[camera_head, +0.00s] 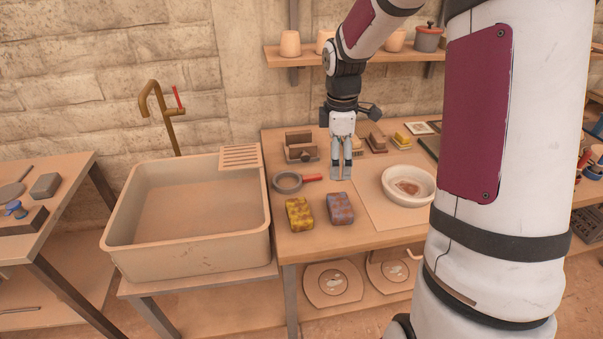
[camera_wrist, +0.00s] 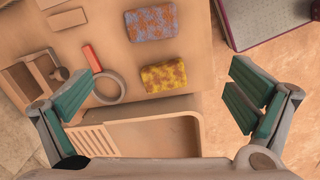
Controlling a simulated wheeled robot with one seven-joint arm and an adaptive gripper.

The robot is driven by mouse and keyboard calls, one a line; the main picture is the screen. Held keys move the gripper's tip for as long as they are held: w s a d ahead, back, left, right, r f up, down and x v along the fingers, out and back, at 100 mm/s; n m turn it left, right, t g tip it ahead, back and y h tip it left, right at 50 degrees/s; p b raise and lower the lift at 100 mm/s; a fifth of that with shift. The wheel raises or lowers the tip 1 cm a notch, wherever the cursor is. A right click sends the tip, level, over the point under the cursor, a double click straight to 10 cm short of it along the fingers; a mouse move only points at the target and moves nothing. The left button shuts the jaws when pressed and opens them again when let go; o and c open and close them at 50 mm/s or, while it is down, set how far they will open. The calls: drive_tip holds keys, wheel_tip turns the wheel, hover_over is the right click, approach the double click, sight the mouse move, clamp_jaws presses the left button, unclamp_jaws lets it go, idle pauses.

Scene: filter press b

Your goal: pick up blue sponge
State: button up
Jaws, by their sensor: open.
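The blue sponge (camera_head: 340,208) is a block with blue and reddish-brown patches. It lies flat on the wooden table near its front edge, to the right of a yellow and brown sponge (camera_head: 299,214). In the wrist view the blue sponge (camera_wrist: 151,24) lies near the top and the yellow sponge (camera_wrist: 164,76) below it. My gripper (camera_head: 341,179) points down above the table, behind the blue sponge in the head view. In the wrist view my gripper (camera_wrist: 160,105) has its fingers wide apart with nothing held between them.
A small pan (camera_head: 287,182) with a red handle lies left of my gripper. A white bowl (camera_head: 408,184) stands to the right on the table (camera_head: 275,222). A large sink (camera_head: 190,255) adjoins the table's left side. Brushes and blocks sit along the back.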

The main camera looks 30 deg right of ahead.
drive_tip(key=n, duration=0.2)
hover_over(340, 203)
wheel_tip(340, 203, down, 5)
drive_tip(key=shift+y, duration=0.3)
wheel_tip(340, 203, down, 7)
drive_tip(key=shift+s+f+p, duration=0.1)
drive_tip(key=shift+s+p, duration=0.05)
drive_tip(key=shift+p, duration=0.2)
drive_tip(key=shift+f+p, duration=0.4)
drive_tip(key=shift+f, duration=2.75)
drive_tip(key=shift+c, duration=0.6)
drive_tip(key=c, duration=0.8)
